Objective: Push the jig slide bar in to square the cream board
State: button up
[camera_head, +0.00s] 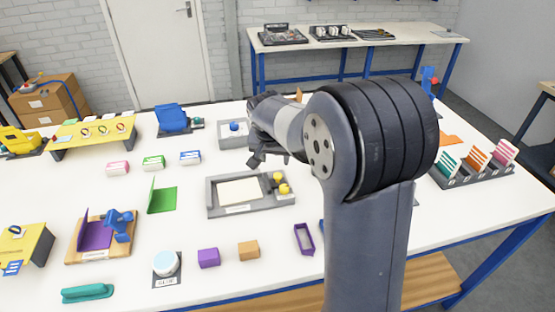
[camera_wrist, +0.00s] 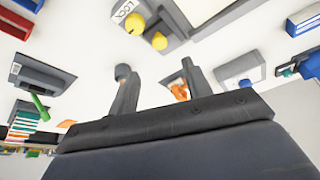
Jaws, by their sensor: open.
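The grey jig (camera_head: 222,212) lies on the white table, with the cream board (camera_head: 240,191) flat inside its raised edges. My gripper (camera_head: 258,157) is above the table by the jig's far right side. Its fingers (camera_wrist: 158,72) are apart with nothing held between them. Whether the bar touches the board is hard to tell.
A grey fixture with a blue button (camera_head: 234,127) stands behind the jig. A green bracket (camera_head: 162,198) is to its left. Purple (camera_head: 208,257) and orange (camera_head: 249,250) blocks lie in front. A rack of coloured cards (camera_head: 478,165) is at right. My arm hides the table right of the jig.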

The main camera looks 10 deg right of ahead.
aim_at(277, 176)
jog(key=p+x, duration=0.2)
jog(key=x, duration=0.8)
jog(key=shift+f, duration=0.25)
jog(key=shift+c, duration=0.4)
grip_shut()
